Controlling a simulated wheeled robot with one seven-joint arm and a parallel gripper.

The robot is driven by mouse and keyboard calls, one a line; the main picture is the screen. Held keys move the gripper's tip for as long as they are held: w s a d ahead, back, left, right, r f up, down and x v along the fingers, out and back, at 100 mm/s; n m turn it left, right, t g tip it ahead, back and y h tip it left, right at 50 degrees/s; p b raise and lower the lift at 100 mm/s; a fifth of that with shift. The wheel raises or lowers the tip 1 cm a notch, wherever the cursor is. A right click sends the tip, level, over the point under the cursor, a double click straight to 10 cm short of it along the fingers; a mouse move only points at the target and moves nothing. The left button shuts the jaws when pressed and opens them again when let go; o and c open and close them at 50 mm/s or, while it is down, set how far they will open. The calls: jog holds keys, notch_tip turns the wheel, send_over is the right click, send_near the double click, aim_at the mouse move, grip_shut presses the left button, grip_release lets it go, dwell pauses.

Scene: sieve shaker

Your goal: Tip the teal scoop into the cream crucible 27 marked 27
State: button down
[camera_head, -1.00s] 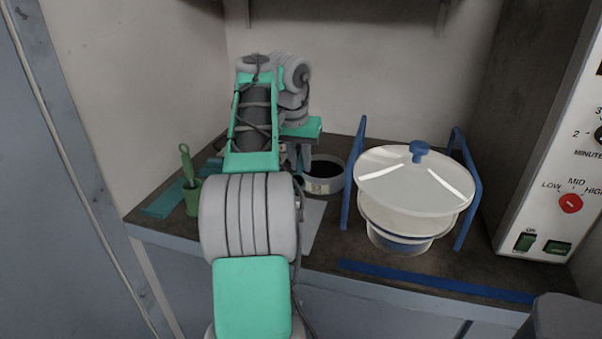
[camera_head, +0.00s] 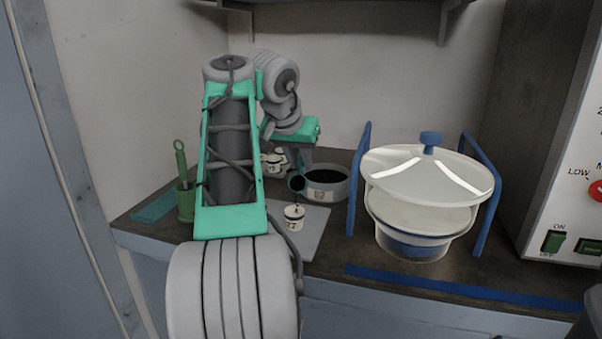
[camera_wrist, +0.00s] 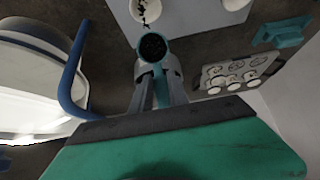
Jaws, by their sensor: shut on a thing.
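The teal scoop (camera_wrist: 152,46) holds dark grains in its bowl; it also shows in the head view (camera_head: 297,184). My gripper (camera_head: 304,168) is shut on its handle, the fingers also showing in the wrist view (camera_wrist: 158,85). A cream crucible (camera_head: 293,222) with a dark-numbered label, too small to read surely, stands upright on the grey mat, just in front of and below the scoop. In the wrist view a trail of dark grains runs from the scoop's lip to this crucible (camera_wrist: 158,14). The scoop looks tilted toward it, apart from its rim.
A grey labelled bowl (camera_head: 334,188) of dark material stands right of the scoop. The sieve shaker (camera_head: 420,215) with its blue frame is further right. A rack with several cups (camera_wrist: 230,78) sits behind. Another cream cup (camera_wrist: 234,4) and a green holder (camera_head: 186,205) are left.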

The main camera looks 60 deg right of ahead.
jog(key=shift+s+a+f+t+h+b, duration=0.15)
jog(key=shift+a+h+b, duration=0.45)
jog(key=shift+b, duration=1.35)
jog(key=shift+a+t+h+b, duration=0.1)
jog(key=shift+a+h+b, duration=0.25)
jog(key=shift+h+b, duration=1.1)
jog(key=shift+s+a+f+t+h+b, duration=0.2)
jog(key=shift+a+b, duration=0.25)
jog(key=shift+b, duration=1.95)
jog(key=shift+a+r+h, duration=0.25)
jog(key=shift+r, duration=0.05)
jog(key=h, duration=0.1)
jog(key=a+h, duration=0.2)
jog(key=shift+a+f+t+h, duration=0.25)
jog(key=shift+f+h, duration=0.05)
jog(key=shift+h, duration=0.1)
jog(key=shift+s+a+h, duration=0.15)
jog(key=shift+a+h, duration=0.25)
jog(key=shift+h, duration=0.3)
jog(key=shift+r, duration=0.1)
